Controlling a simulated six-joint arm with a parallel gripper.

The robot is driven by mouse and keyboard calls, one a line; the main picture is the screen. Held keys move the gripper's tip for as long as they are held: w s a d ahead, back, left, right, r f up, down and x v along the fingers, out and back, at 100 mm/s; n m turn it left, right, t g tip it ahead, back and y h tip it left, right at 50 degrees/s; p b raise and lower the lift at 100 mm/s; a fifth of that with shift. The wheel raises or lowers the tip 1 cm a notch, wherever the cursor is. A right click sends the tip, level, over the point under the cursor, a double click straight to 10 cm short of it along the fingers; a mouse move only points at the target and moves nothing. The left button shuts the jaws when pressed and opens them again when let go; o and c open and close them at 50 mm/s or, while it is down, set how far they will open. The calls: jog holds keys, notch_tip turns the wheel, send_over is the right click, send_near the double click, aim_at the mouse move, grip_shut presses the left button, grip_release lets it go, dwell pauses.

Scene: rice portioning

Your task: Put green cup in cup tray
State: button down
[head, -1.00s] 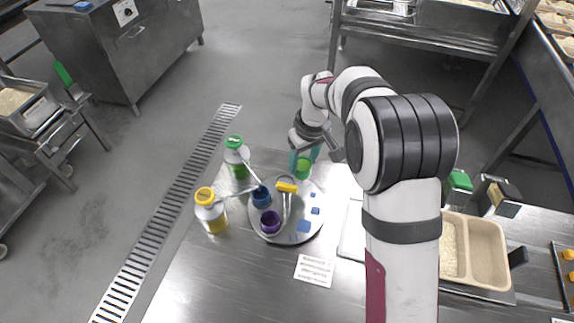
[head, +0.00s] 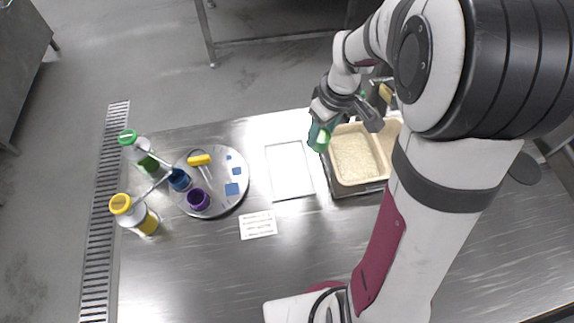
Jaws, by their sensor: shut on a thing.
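My gripper (head: 335,118) is shut on the green cup (head: 321,138), which is tilted and partly hidden by the fingers. The cup is above the left edge of the beige rice container (head: 350,178), at its far corner; I cannot tell whether they touch. A round grey tray (head: 215,206) on the left of the table carries a blue cup (head: 179,179) and a purple cup (head: 198,199). I cannot tell whether this is the cup tray.
A pale rectangular plate (head: 290,171) lies empty between the round tray and the rice container. A green-capped bottle (head: 137,149) and a yellow-capped bottle (head: 138,216) stand to the left. A printed card (head: 258,224) lies in front.

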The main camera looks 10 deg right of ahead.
jog(key=s+d+m, duration=0.1)
jog(key=s+d, duration=0.2)
send_near(287, 167)
jog(key=shift+w, duration=0.25)
notch_tip(287, 167, down, 4)
jog(key=shift+w+a+f, duration=0.1)
jog(key=shift+a+f, duration=0.05)
jog(key=shift+a, duration=0.05)
jog(key=shift+f, duration=0.1)
jog(key=shift+c, duration=1.2)
grip_release()
